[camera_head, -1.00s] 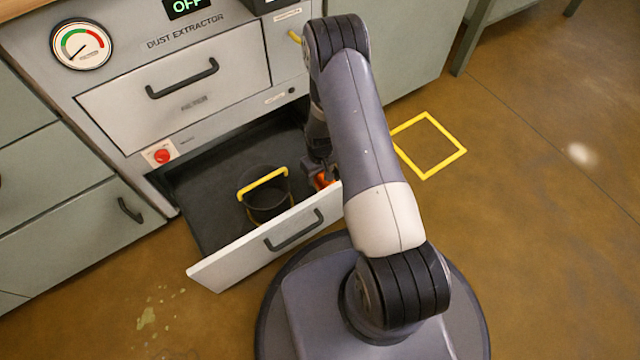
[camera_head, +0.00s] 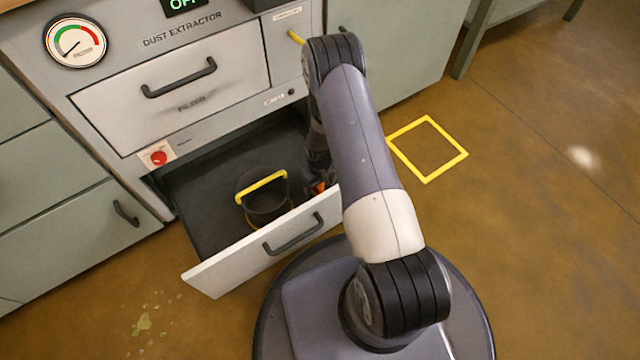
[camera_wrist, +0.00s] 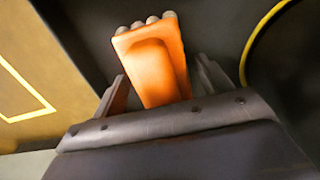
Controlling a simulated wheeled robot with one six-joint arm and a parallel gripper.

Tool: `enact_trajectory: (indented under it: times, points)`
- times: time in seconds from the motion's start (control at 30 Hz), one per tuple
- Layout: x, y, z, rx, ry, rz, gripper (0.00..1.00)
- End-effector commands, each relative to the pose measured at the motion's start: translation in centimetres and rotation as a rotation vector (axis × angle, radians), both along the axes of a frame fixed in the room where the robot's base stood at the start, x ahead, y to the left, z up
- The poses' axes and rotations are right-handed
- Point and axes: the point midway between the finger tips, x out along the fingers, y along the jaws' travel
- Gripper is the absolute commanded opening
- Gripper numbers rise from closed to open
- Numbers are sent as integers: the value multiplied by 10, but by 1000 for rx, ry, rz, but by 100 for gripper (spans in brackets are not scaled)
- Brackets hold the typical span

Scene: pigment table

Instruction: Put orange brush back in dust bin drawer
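The orange brush (camera_wrist: 155,65) shows in the wrist view between the two fingers of my gripper (camera_wrist: 162,85), with rounded greyish bristle tufts at its far end. In the head view a small orange part of the brush (camera_head: 319,187) shows beside my arm, at the right end of the open dust bin drawer (camera_head: 215,277). It is just behind the drawer front, over the dark interior. My arm hides most of the gripper there. I cannot tell whether the brush touches the drawer floor.
A black bucket (camera_head: 266,208) with a yellow handle stands in the drawer, left of my gripper; a yellow curve shows in the wrist view. The closed filter drawer (camera_head: 180,100) is above. A yellow floor square (camera_head: 428,182) lies to the right.

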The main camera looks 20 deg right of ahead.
Motion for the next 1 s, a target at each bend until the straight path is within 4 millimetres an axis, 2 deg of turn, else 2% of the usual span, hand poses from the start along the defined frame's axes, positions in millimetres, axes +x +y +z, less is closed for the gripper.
enact_trajectory:
  times: [0.37,0.8,1.0]
  points:
    - [0,0,6,0,0,0,76]
    - [1,0,97,0,-1,0,76]
    - [1,0,120,0,-1,0,76]
